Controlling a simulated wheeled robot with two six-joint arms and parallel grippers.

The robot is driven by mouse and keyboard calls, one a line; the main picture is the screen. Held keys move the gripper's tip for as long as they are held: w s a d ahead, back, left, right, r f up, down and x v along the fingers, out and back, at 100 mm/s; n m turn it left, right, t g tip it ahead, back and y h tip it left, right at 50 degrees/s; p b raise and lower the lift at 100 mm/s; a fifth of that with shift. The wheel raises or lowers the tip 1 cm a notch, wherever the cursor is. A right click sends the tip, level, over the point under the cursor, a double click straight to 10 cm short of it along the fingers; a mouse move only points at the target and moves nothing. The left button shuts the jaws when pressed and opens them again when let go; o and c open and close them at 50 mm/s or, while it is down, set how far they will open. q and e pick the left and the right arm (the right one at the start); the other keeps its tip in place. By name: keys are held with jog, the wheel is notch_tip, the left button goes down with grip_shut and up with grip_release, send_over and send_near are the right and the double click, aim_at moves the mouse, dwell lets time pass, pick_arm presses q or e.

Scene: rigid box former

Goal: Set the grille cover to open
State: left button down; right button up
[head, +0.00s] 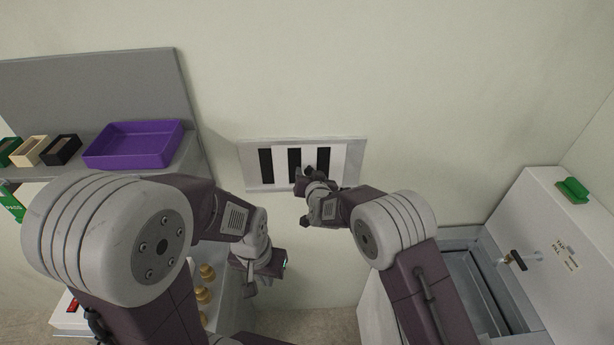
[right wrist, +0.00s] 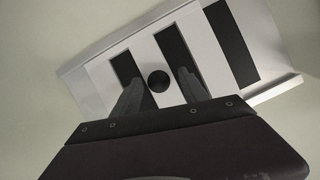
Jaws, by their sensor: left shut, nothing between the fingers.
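The grille cover (head: 279,165) is a white plate with upright black slots, set in a pale frame on the wall. It also fills the upper right wrist view (right wrist: 203,60), where a round black knob (right wrist: 158,81) shows on it. My right gripper (head: 306,172) is in front of the grille's middle. In the right wrist view its two fingers (right wrist: 160,86) are apart, one on each side of the knob, with gaps visible. Black slots show in the cover. My left gripper (head: 250,284) is low, left of and below the grille, shut and empty.
A shelf at left holds a purple tray (head: 135,160) and small green, cream and black boxes (head: 62,149). Several gold-coloured objects (head: 204,283) stand below. At right is a white unit (head: 540,215) with a dark handle and green block (head: 572,190). Wall above the grille is clear.

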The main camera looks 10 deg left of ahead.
pick_arm(q)
jog(key=f+b, duration=0.4)
jog(key=shift+d, duration=0.3)
pick_arm(e)
jog(key=d+v, duration=0.1)
jog(key=v, duration=0.8)
pick_arm(q)
jog(key=shift+w+a, duration=0.1)
